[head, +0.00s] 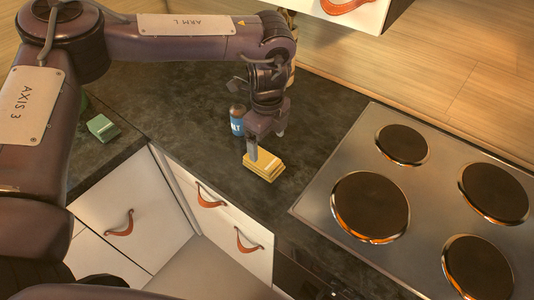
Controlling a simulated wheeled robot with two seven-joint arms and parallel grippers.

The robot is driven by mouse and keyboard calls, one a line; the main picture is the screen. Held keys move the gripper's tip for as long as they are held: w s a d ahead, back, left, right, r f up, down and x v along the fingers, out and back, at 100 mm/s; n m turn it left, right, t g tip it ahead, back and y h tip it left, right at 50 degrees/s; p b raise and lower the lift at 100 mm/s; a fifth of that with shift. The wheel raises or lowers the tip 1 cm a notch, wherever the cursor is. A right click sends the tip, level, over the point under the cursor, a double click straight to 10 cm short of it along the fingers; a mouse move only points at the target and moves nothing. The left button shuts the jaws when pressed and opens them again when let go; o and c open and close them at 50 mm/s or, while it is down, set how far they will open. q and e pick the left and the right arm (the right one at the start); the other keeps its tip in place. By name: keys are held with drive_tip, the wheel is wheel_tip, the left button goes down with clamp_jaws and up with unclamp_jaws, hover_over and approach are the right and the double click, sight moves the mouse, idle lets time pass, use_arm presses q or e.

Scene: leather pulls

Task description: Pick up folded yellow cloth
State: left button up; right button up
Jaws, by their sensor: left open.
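The folded yellow cloth (267,168) lies on the dark countertop near its front edge, left of the stove. My left gripper (262,155) points down right above the cloth, with a finger at the cloth's upper left side. The gripper is open; I cannot tell whether the finger touches the cloth. Part of the cloth's back edge is hidden by the gripper. My right gripper is not in view.
A blue container (237,122) stands close behind and left of the gripper. A green folded item (102,127) lies on the left counter. The stove (330,180) with several round burners is at right. White drawers (228,212) with leather pulls are below.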

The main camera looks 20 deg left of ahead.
sight(264, 160)
use_arm(q)
drive_tip(key=f, duration=0.1)
drive_tip(key=p, duration=0.1)
drive_tip(key=s+f, duration=0.1)
drive_tip(key=shift+a+f+p, duration=0.25)
drive_tip(key=shift+f+p, duration=0.05)
wheel_tip(264, 160, down, 3)
drive_tip(key=shift+a+r+p, duration=0.1)
drive_tip(key=shift+r+p, duration=0.05)
drive_tip(key=shift+p, duration=0.2)
drive_tip(key=shift+w+f, duration=0.1)
drive_tip(key=shift+f, duration=0.45)
drive_tip(key=c, duration=1.1)
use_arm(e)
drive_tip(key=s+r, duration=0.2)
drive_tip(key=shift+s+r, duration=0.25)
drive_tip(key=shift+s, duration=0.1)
use_arm(q)
drive_tip(key=shift+r, duration=0.15)
